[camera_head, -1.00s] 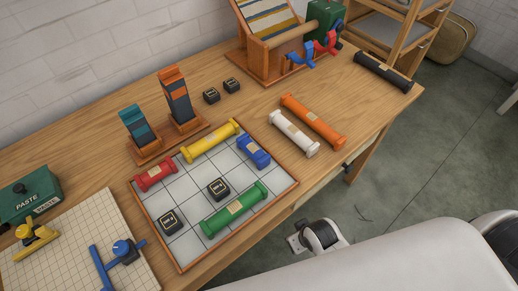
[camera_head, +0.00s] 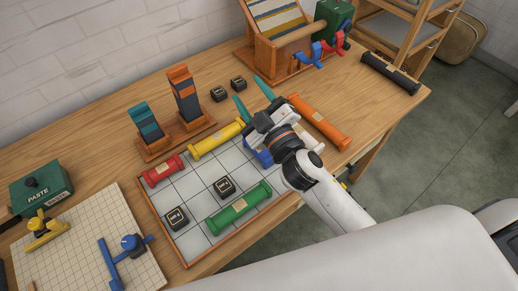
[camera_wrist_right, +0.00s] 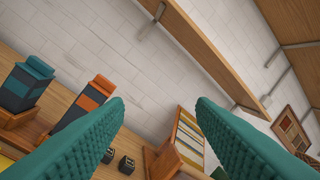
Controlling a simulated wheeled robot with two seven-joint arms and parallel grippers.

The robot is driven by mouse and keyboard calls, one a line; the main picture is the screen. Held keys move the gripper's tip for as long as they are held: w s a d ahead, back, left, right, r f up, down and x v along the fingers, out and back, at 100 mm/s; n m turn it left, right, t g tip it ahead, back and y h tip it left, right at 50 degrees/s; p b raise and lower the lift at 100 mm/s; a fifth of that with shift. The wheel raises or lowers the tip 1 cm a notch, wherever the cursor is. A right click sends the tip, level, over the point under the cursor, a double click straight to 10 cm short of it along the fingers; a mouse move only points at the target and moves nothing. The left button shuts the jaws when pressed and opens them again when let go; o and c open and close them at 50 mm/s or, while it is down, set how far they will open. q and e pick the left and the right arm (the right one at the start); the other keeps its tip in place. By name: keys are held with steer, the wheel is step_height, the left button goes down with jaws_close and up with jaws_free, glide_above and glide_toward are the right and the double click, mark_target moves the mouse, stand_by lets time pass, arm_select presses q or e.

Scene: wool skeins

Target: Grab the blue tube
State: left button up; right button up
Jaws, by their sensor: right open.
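The short blue tube (camera_head: 259,157) lies at the right edge of the tiled tray (camera_head: 196,244); in the head view my right gripper covers part of it. My right gripper (camera_head: 252,97) is above the tray's right side, its two teal fingers spread apart and pointing toward the back of the table. In the right wrist view the fingers (camera_wrist_right: 160,104) are wide apart with nothing between them, and the blue tube does not show. My left gripper is not in view.
A yellow tube (camera_head: 216,139), a red tube (camera_head: 163,171) and a green tube (camera_head: 239,208) lie on the tray. An orange tube (camera_head: 319,122) lies right of my gripper; a white tube beside it is mostly hidden. Upright skein blocks (camera_head: 184,93) stand behind.

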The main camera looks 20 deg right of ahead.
steer(key=s+a+r+n+g+y, duration=0.25)
steer(key=a+n+g+y, duration=0.25)
steer(key=a+n+y, duration=0.4)
steer(key=s+a+r+n+g+y, duration=0.25)
steer(key=a+n+g+y, duration=0.3)
steer(key=n, duration=0.55)
steer(key=n+g+h+p, duration=0.2)
steer(key=n+g+h, duration=0.7)
steer(key=h, duration=1)
glide_above(270, 158)
step_height(270, 158, down, 23)
steer(key=shift+f, duration=0.1)
step_height(270, 158, down, 6)
steer(key=shift+r+p, duration=0.25)
steer(key=shift+p, duration=0.8)
steer(key=shift+w+f, duration=0.1)
steer(key=shift+f, duration=0.25)
